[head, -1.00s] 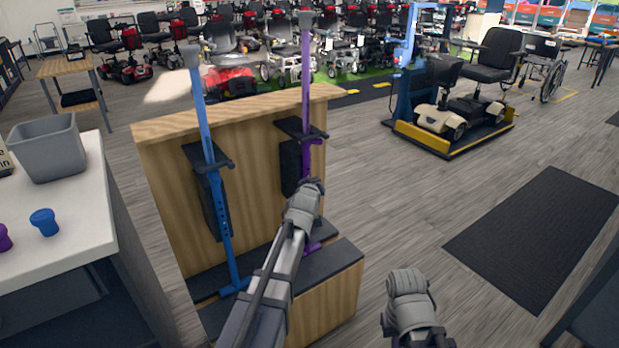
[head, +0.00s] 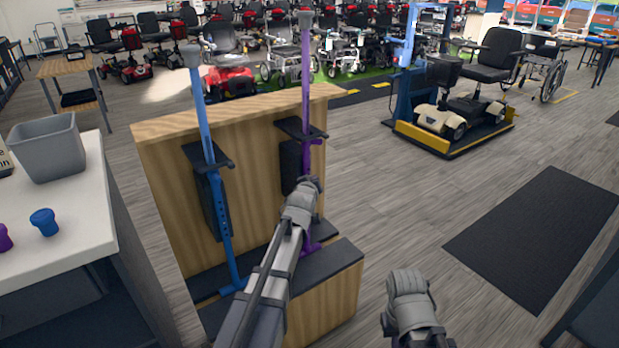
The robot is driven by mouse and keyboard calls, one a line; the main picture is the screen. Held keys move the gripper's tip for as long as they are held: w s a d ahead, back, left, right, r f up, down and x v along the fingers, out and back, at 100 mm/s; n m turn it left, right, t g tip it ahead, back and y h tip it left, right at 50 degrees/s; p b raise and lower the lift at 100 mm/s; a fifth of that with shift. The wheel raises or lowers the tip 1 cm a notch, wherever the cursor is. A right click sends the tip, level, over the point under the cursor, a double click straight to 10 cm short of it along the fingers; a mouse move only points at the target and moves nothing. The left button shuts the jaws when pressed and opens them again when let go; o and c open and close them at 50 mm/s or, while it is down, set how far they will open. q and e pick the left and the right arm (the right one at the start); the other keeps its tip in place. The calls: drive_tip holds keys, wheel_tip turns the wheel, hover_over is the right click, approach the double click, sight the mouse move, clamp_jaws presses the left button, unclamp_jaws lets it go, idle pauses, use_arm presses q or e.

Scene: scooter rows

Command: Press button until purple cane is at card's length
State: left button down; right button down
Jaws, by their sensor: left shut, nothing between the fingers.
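The purple cane (head: 306,80) stands upright in the right-hand black holder of a wooden stand (head: 160,185). The blue cane (head: 203,120) stands in the left-hand holder, slightly tilted in the picture. My left gripper (head: 311,184) is shut and empty, with its tip at the purple cane's shaft just below the holder. It hides part of the shaft there, and I cannot tell if it touches. No button can be made out; that spot is covered by the gripper.
A white counter (head: 75,235) at left holds a grey bin (head: 47,147), a blue knob-like piece (head: 44,222) and a purple one (head: 4,238). A scooter (head: 455,105) stands on a yellow-edged platform at back right. A dark mat (head: 540,240) lies on open floor.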

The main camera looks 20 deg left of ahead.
use_arm(q)
drive_tip(key=shift+w+a, duration=0.35)
drive_tip(key=shift+a, duration=0.1)
idle(0.8)
drive_tip(key=shift+d, duration=0.1)
drive_tip(key=shift+s+d, duration=0.65)
drive_tip(key=shift+d, duration=0.05)
drive_tip(key=shift+s+d, duration=0.8)
drive_tip(key=shift+d, duration=0.25)
drive_tip(key=shift+s+d, duration=0.75)
drive_tip(key=shift+d, duration=0.25)
